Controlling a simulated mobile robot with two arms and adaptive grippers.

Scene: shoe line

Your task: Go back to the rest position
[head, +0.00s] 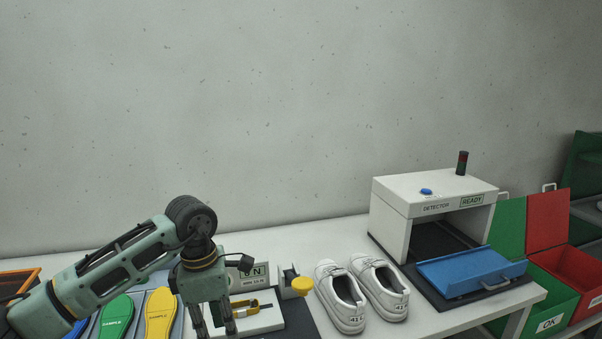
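My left gripper (215,325) hangs fingers-down at the bottom of the head view, over the front left of the table. Its two fingers stand apart with nothing seen between them. The arm comes in from the left and bends down at a dark wrist joint. My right arm and gripper are not in view. A pair of white shoes (342,297) stands on the table to the right of the gripper, apart from it.
Green (116,318) and yellow (160,314) sample insoles lie left of the gripper. A scale (262,272) and a yellow knob (301,284) are beside it. The white detector (400,215) with a blue tray (470,270) stands right, before green (550,295) and red (580,270) bins.

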